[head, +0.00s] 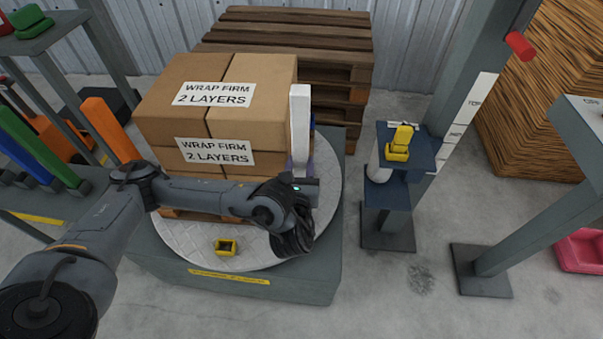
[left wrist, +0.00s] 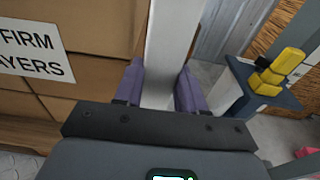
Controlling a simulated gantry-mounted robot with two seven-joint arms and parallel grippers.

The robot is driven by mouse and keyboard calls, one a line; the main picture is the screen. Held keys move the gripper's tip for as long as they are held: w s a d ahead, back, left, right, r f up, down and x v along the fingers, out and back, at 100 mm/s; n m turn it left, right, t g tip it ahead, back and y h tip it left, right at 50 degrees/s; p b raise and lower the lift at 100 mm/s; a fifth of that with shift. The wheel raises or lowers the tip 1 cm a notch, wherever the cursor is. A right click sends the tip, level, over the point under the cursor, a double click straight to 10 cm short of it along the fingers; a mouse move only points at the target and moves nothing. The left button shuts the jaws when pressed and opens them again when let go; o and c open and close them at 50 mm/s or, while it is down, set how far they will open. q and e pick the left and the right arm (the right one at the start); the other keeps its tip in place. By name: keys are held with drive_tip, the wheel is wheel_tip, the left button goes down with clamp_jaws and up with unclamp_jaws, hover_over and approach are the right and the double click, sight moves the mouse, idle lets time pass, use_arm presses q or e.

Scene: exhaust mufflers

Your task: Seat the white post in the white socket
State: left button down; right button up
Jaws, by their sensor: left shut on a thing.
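The white post (head: 300,112) stands upright in the head view, close to the right side of the stacked boxes. My left gripper (head: 301,168) is shut on it; the arm and wrist hide its lower end. In the left wrist view the white post (left wrist: 174,45) runs between the purple fingers of my left gripper (left wrist: 160,90). I cannot make out the white socket in either view; my arm covers part of the turntable. My right gripper is not in view.
Cardboard boxes (head: 176,103) stand on the round turntable (head: 185,250), left of the post. A yellow socket (head: 227,247) sits at the turntable's front. A blue stand (head: 387,196) with a yellow piece (head: 401,140) is on the right. Wooden pallets (head: 300,30) are stacked behind.

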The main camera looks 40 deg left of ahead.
sight(300, 175)
use_arm(q)
drive_tip(key=shift+f+b, duration=1.6)
drive_tip(key=shift+f, duration=0.45)
drive_tip(key=shift+f, duration=0.1)
drive_tip(key=c, duration=0.7)
unclamp_jaws()
drive_tip(key=shift+o, duration=0.2)
